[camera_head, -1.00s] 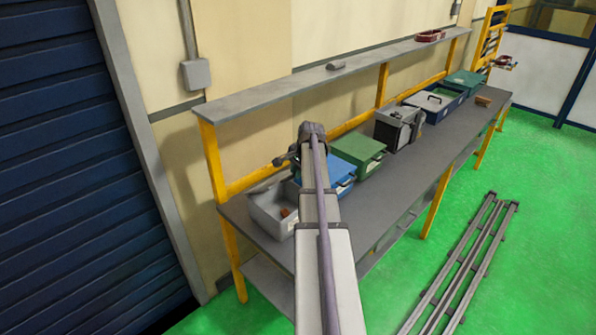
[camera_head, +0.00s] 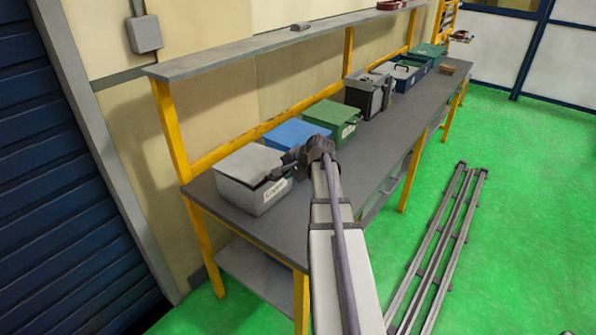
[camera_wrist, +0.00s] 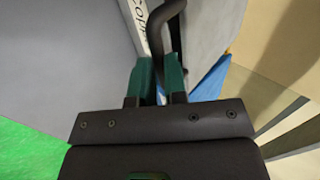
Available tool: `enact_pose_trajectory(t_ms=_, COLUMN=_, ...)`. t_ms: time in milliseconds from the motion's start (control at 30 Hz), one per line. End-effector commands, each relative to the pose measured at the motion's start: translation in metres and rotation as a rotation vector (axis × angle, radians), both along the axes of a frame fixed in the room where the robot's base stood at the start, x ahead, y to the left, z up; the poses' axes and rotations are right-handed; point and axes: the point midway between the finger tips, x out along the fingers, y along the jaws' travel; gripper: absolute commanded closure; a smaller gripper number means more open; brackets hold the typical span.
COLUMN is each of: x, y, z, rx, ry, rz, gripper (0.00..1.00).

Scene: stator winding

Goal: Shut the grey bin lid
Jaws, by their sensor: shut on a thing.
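The grey bin (camera_head: 252,197) stands at the near left end of the bench. A label is on the bin's front. My gripper (camera_head: 276,178) is at the lid's front edge, partly hidden by my wrist. In the wrist view, the green fingers of my gripper (camera_wrist: 160,75) are shut on the dark curved handle (camera_wrist: 163,38), beside the label and the grey lid (camera_wrist: 212,35).
A blue bin (camera_head: 290,133) and a green bin (camera_head: 331,116) stand right of the grey one, lids down. A dark grey case (camera_head: 368,95) and further boxes follow along the bench (camera_head: 365,152). A shelf (camera_head: 270,42) runs above. The bench front is clear.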

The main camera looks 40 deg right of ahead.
Motion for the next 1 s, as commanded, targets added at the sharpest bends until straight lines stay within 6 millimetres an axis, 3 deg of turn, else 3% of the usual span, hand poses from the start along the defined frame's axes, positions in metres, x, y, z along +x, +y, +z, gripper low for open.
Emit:
enact_pose_trajectory(t_ms=33, x=-0.002, y=-0.001, z=-0.015, rx=0.000, ry=0.002, rz=-0.001, gripper=1.00)
enact_pose_trajectory(t_ms=200, x=-0.004, y=-0.002, z=-0.029, rx=0.000, ry=0.003, rz=-0.001, gripper=1.00)
enact_pose_trajectory(t_ms=767, x=-0.008, y=-0.001, z=-0.038, rx=-0.003, ry=0.012, rz=0.001, gripper=1.00)
enact_pose_trajectory(t_ms=800, x=-0.008, y=-0.001, z=-0.038, rx=-0.001, ry=0.011, rz=0.001, gripper=0.76)
enact_pose_trajectory(t_ms=1000, x=-0.007, y=-0.001, z=-0.037, rx=-0.001, ry=0.009, rz=0.001, gripper=0.61)
